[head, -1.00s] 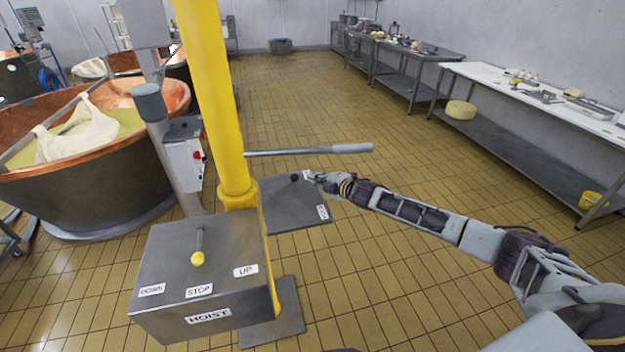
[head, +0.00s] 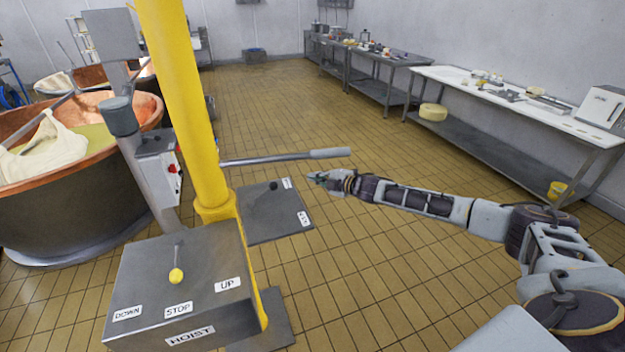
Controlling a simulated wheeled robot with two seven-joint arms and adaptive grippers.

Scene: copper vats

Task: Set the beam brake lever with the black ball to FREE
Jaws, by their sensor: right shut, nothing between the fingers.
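The beam brake lever's black ball (head: 273,185) shows above a small grey plate (head: 262,222) on the far right side of the yellow post. The ball is toward the plate's far edge, close to the far white label (head: 287,183). A second white label (head: 304,218) is at the plate's near right corner. Both labels are too small to read. My right gripper (head: 317,177) is shut and empty, just right of the plate and apart from the ball. My left gripper is not in view.
A yellow post (head: 180,90) carries a grey bar (head: 290,158) extending right behind the plate. A hoist box (head: 185,270) with a yellow-ball lever (head: 176,276) stands nearer. A copper vat (head: 75,190) is left. A worktable (head: 500,95) stands right. The floor between is clear.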

